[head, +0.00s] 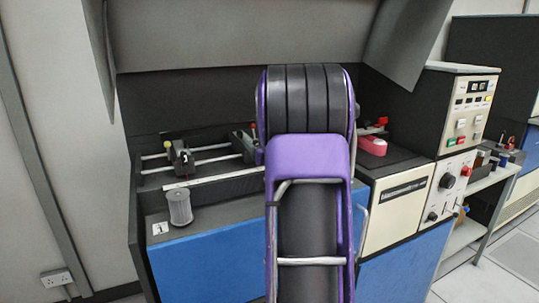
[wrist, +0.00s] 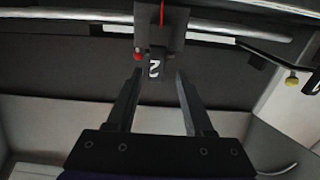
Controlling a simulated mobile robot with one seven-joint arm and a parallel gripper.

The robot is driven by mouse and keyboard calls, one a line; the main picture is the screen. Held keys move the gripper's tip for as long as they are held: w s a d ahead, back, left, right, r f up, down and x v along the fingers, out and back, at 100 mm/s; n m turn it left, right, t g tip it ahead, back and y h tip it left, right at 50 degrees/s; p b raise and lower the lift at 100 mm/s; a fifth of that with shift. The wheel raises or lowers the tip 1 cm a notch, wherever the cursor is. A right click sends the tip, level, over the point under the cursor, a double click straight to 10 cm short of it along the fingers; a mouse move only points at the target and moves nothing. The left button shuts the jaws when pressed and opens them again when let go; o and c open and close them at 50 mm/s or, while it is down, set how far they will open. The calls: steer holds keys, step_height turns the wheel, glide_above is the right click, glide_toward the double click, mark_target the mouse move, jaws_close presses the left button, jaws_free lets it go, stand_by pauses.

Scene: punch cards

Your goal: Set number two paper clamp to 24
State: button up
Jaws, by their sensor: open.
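The number two paper clamp (wrist: 155,68) is a dark block with a white "2" label, on a metal rail in the wrist view. A red knob (wrist: 138,56) sits beside the label. My gripper (wrist: 159,74) is open, with its two fingertips either side of the label in the picture. I cannot tell whether they touch the clamp. In the head view, a dark clamp with a red knob (head: 243,147) shows just left of my arm. My gripper is hidden behind my arm there. No scale reading for 24 is legible.
Another clamp with a yellow knob (head: 182,158) stands farther left on the rails (head: 212,161). A grey cylinder (head: 180,206) stands on the machine's front ledge. A pink object (head: 373,145) and a control panel (head: 468,110) are at the right. A grey hood (head: 240,40) hangs above.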

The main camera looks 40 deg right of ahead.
steer(key=v, duration=1.3)
steer(key=shift+s+a, duration=0.1)
